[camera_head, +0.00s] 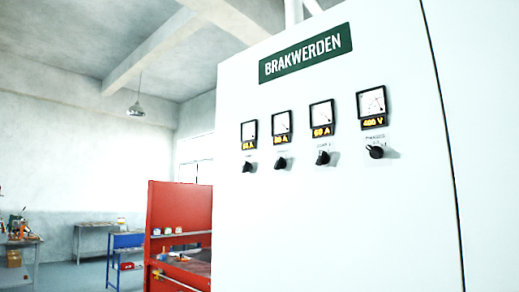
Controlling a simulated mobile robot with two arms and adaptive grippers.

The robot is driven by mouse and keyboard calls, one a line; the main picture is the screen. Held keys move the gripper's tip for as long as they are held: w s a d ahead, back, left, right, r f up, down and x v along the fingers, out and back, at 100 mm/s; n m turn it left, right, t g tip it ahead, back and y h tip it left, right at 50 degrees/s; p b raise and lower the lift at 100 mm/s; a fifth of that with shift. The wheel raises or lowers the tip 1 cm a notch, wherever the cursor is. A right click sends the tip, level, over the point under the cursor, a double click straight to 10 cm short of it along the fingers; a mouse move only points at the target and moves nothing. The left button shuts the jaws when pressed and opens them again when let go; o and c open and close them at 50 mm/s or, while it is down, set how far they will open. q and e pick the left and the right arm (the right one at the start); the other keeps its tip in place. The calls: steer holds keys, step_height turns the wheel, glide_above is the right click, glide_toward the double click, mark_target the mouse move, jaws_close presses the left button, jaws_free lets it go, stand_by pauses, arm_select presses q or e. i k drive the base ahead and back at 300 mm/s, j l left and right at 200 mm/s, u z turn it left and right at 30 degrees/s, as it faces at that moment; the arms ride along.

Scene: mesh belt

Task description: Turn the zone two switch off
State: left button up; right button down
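A white cabinet (345,225) fills the right half of the head view, with a row of black rotary switches on its front. From left to right these are a first knob (248,167), a second knob (281,162), a third knob (323,157) and a rightmost knob (376,152). The small labels above them are too blurred to tell surely which is zone two. Each knob sits below a dial meter with a lit yellow readout; the left ones read in A, the rightmost in V. Exact knob positions are hard to tell. Neither of my grippers is in view.
A green BRAKWERDEN sign (306,54) is above the meters. A red workbench (180,208) stands left of the cabinet, with a blue table (127,241) and a grey bench (95,224) farther back. Open floor (75,275) shows at lower left.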

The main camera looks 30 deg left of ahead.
mark_target(281, 163)
steer(key=u, duration=0.85)
